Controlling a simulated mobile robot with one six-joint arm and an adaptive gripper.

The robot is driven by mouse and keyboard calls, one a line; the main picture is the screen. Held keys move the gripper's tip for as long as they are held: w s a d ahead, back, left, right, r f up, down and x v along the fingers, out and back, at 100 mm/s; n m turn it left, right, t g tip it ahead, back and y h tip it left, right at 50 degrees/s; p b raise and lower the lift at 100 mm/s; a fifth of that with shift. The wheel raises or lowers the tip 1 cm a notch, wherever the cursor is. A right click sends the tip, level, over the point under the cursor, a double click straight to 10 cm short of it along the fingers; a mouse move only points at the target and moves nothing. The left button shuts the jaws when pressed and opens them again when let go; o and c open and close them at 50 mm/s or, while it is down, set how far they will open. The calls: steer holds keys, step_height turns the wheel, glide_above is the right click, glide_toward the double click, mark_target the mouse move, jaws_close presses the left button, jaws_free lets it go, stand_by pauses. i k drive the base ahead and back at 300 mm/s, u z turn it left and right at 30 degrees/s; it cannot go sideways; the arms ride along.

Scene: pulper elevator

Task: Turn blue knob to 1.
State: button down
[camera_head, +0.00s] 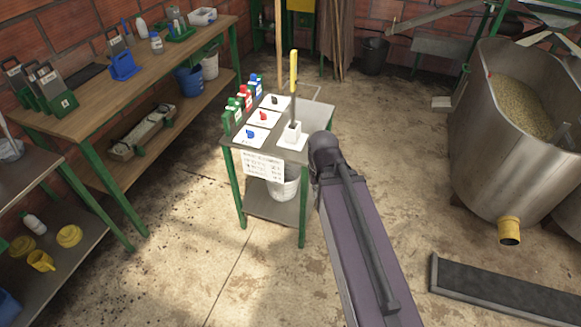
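The blue knob (250,134) sits on a white square plate on top of a small green-legged table (313,128), at the front left of its top. It is small here, and I cannot read its setting or any numbers around it. A red knob (263,116) and a black knob (275,101) sit on similar white plates behind it. My arm rises from the bottom right to a dark joint at the table's right side. My gripper does not show, so its place relative to the knob cannot be seen.
A yellow-handled tool (293,72) stands upright in a white holder (292,132) right of the knobs. Green, red and blue items line the table's left edge. A workbench (95,88) stands left, a metal tank (483,150) right. Floor (180,245) in front is open.

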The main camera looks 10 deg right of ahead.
mark_target(251, 134)
steer(key=u, duration=0.1)
steer(key=i, duration=0.95)
steer(key=z, duration=0.05)
